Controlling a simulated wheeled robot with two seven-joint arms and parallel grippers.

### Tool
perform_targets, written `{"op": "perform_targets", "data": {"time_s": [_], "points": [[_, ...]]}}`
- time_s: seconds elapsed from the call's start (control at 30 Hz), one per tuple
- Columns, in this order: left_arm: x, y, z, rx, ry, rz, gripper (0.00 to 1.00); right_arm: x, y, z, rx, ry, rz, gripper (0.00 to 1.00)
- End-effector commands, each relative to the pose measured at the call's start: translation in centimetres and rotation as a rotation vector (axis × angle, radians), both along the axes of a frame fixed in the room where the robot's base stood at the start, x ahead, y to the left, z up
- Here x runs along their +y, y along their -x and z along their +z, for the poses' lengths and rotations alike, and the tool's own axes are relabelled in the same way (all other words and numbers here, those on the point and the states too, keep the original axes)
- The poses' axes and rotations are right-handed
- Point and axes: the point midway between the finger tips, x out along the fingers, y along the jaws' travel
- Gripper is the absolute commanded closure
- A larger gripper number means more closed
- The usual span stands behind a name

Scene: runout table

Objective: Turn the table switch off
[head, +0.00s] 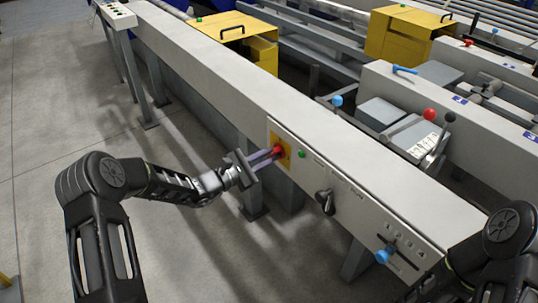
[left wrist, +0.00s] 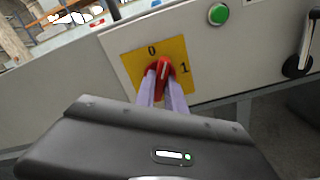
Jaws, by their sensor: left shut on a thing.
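The table switch is a red rotary knob (head: 279,150) on a yellow plate (head: 284,161) on the front of the long grey beam. In the left wrist view the knob (left wrist: 164,68) has a pale mark pointing roughly upward, on a yellow plate (left wrist: 128,63) printed with 0 and 1. Whether the mark lines up with 0 or lies between the two is hard to tell. My left gripper (head: 270,154) reaches in from the left, its pale fingers (left wrist: 162,84) shut on the knob's sides. The fingers hide the knob's lower part. My right gripper is out of view.
Right of the plate are a green button (head: 302,154), a black handle (head: 325,201) and a blue-knobbed lever (head: 384,255). Yellow boxes (head: 235,27) and red- and blue-knobbed levers (head: 430,114) stand behind the beam. The floor (head: 60,120) at left is clear.

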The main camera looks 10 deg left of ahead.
Motion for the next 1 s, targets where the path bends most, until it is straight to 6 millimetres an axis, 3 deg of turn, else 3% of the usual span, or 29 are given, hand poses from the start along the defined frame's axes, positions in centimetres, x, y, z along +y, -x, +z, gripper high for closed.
{"op": "perform_targets", "data": {"time_s": [0.5,1.0], "points": [[0.0,0.1,0.0,0.279,0.332,0.001,1.00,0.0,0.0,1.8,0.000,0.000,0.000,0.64],[0.0,0.0,-0.1,0.355,0.425,0.000,1.00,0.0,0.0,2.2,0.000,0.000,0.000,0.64]]}}
